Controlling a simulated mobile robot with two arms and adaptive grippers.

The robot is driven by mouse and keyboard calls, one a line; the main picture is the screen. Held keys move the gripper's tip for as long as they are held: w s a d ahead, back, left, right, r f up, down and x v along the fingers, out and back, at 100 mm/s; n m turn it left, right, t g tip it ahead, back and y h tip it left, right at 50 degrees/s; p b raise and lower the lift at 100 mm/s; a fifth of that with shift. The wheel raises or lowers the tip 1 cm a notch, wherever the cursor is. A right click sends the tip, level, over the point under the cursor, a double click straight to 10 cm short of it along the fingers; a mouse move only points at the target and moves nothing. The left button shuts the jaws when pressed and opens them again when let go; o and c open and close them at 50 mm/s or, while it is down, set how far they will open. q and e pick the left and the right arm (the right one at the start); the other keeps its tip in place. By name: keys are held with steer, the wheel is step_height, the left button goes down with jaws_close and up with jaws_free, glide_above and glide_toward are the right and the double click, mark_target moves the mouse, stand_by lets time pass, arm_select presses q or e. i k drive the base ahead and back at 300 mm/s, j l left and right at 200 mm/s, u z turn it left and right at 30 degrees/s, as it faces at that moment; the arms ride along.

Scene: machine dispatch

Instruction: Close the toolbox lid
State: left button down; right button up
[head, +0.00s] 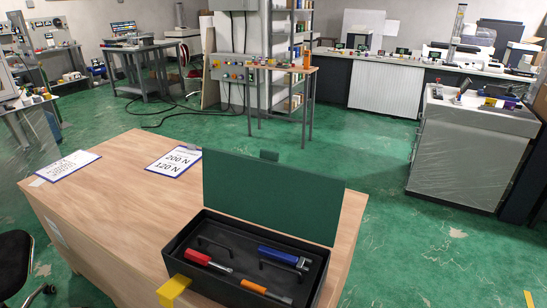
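The toolbox (176,249) is a black open case on the wooden table in the head view. Its dark green lid (272,195) stands up, roughly upright, along the far side. Inside lie a red-handled screwdriver (197,257), a blue-handled tool (278,255) and an orange-handled tool (262,291). The near edge of the box is partly cut off by the frame. A yellow piece (173,290) shows at its near left corner; I cannot tell what it is. Neither gripper is in view.
The wooden table (120,210) also bears two clipboards with paper, one at the left (68,165) and one at the middle back (174,161). The tabletop left of the box is clear. A black chair (14,262) stands at the left. Green floor is open at the right.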

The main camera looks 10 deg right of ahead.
mark_target(306, 204)
steer(key=k+u, duration=0.35)
steer(key=k+j+u, duration=0.1)
steer(key=u, duration=0.25)
steer(key=l+u, duration=1.15)
steer(key=k+l, duration=0.1)
steer(key=l, duration=0.55)
steer(key=k+l, duration=0.1)
steer(key=l, duration=0.6)
steer(key=k+l, duration=0.1)
steer(key=l, duration=1.25)
steer(key=k, duration=0.05)
